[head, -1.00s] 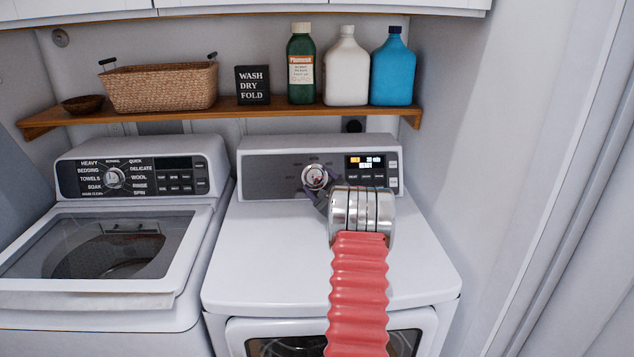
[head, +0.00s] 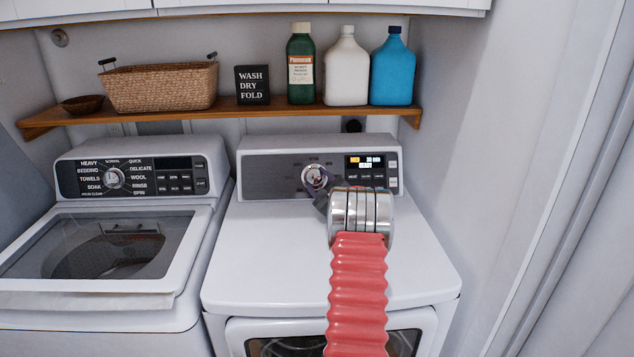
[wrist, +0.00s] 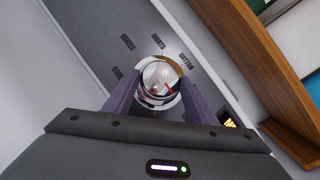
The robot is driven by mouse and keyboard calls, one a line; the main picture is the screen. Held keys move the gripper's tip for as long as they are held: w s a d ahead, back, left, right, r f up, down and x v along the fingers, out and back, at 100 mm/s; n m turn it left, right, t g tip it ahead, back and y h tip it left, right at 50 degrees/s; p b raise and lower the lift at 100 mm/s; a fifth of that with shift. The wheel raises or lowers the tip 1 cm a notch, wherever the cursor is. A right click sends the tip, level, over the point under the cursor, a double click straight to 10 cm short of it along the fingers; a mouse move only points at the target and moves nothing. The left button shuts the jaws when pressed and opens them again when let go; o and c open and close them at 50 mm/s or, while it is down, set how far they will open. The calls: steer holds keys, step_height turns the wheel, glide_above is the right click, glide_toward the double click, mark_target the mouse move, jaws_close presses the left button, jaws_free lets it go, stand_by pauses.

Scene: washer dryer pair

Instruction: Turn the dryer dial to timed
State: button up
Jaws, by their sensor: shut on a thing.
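The dryer dial (head: 314,176) is a round chrome knob on the grey panel at the back of the right-hand machine, the dryer (head: 300,250). My gripper (head: 318,182) is at the dial, partly hidden by my wrist in the head view. In the wrist view the dial (wrist: 160,80) sits between the two purple fingers of my gripper (wrist: 158,92), which are shut on its sides. A red mark shows on the knob's face.
The washer (head: 100,245) with its own dial stands to the left. A wooden shelf (head: 230,115) above holds a basket, a bowl, a sign and several bottles. A wall (head: 490,180) closes the right side. The dryer top is clear.

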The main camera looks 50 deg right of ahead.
steer(key=shift+n, duration=0.4)
steer(key=shift+n+y, duration=0.8)
steer(key=shift+n, duration=0.2)
steer(key=o, duration=1)
steer(key=shift+s+r, duration=0.1)
steer(key=v, duration=1.3)
steer(key=shift+s+a, duration=0.1)
steer(key=shift+s, duration=0.2)
